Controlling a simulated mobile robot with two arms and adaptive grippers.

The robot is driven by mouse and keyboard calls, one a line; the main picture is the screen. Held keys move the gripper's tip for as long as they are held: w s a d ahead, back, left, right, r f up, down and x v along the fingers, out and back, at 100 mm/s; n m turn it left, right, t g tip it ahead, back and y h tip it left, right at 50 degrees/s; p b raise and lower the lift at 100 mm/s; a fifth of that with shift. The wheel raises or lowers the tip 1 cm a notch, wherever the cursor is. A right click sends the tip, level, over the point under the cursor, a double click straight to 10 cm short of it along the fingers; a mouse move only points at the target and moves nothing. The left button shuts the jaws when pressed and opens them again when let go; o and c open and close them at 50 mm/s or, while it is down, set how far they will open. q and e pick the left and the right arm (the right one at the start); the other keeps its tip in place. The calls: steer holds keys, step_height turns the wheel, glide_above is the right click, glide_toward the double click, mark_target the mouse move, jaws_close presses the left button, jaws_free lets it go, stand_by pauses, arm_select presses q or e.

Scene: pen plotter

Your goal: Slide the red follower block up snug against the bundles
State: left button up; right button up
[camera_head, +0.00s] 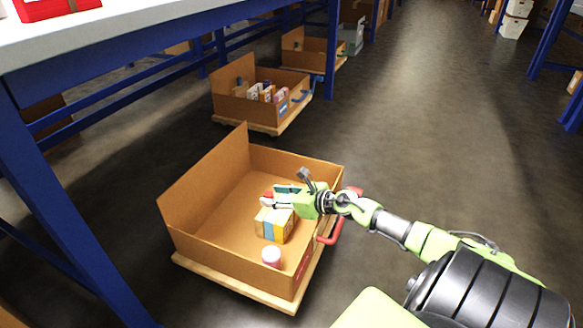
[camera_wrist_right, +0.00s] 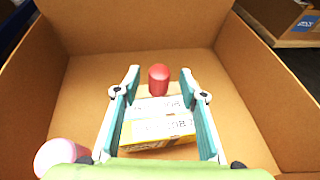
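No red block on a slide shows; a small red rounded piece (camera_wrist_right: 159,77) stands in a cardboard box (camera_head: 205,215). In the wrist view it is just beyond a white box (camera_wrist_right: 155,107) and a yellow box (camera_wrist_right: 158,131). The yellow box also shows in the head view (camera_head: 274,228). My right gripper (camera_wrist_right: 163,80) is open, its two teal-lined fingers spread on either side of the white box. Its tips point toward the red piece, which lies between their lines of reach; I cannot tell whether anything is touched. In the head view my right gripper partly hides the goods. My left gripper is not in view.
A pink-and-white cylinder (camera_head: 271,257) stands at the box's near end. The box rests on a wooden dolly (camera_head: 235,288) with a red handle (camera_head: 331,232). Another loaded box (camera_head: 228,107) stands behind. Blue rack posts (camera_head: 65,190) are at the left; the aisle floor at right is clear.

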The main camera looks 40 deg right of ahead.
steer(key=v, duration=1)
steer(key=shift+s+r, duration=0.2)
steer(key=shift+s, duration=0.1)
